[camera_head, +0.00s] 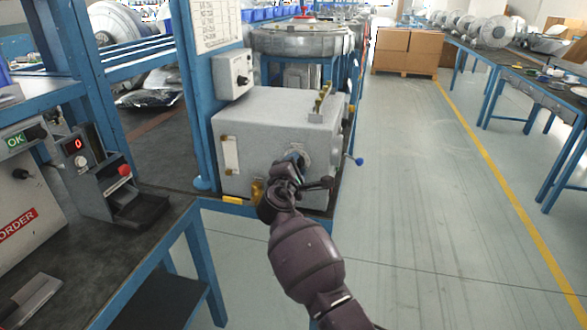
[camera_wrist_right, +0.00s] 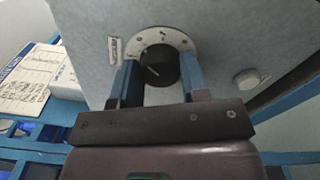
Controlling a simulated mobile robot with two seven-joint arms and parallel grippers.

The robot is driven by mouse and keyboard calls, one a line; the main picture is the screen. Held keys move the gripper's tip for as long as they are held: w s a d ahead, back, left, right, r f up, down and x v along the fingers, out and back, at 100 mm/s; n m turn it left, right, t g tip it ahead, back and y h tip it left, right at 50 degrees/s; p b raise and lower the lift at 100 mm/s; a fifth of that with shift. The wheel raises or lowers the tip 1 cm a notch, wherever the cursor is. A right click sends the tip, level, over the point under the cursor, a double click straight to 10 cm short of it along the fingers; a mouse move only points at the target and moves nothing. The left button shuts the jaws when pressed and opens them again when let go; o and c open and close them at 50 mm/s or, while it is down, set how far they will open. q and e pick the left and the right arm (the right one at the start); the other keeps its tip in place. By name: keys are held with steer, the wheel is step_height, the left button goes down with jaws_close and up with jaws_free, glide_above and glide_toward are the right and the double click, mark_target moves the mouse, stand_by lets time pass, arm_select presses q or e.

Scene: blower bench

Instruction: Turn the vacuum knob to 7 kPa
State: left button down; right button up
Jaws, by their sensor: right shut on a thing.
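The vacuum knob (camera_wrist_right: 158,70) is a round black knob with a white pointer line, on a pale numbered dial (camera_wrist_right: 178,40) in the right wrist view. The dial is on the front face of a grey box (camera_head: 245,125) on the bench in the head view. My right gripper (camera_wrist_right: 160,82) is shut on the knob, with a blue-grey finger on each side of it. The pointer slants to the upper left in the right wrist view; the numbers are too small to read. In the head view, my right gripper (camera_head: 290,170) covers most of the knob. My left gripper is not in view.
A small wall-mounted control box (camera_head: 233,73) hangs above the grey box. A blue-tipped lever (camera_head: 358,161) sticks out at its right side. A device with a red digit display (camera_head: 82,150) stands on the left bench. The floor (camera_head: 420,170) to the right is clear.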

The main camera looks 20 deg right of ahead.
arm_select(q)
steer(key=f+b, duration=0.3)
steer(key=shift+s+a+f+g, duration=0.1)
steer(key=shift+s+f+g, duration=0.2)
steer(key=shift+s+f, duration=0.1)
arm_select(e)
steer(key=m, duration=0.8)
steer(key=shift+f, duration=0.25)
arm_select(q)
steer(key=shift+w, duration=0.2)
arm_select(e)
steer(key=shift+r+m, duration=0.1)
steer(key=shift+m, duration=0.3)
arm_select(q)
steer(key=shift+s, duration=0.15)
arm_select(e)
steer(key=o, duration=0.6)
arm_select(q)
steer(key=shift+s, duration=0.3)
arm_select(e)
steer(key=o, duration=0.3)
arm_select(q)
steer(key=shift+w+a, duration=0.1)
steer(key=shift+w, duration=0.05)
arm_select(e)
steer(key=shift+s, duration=0.1)
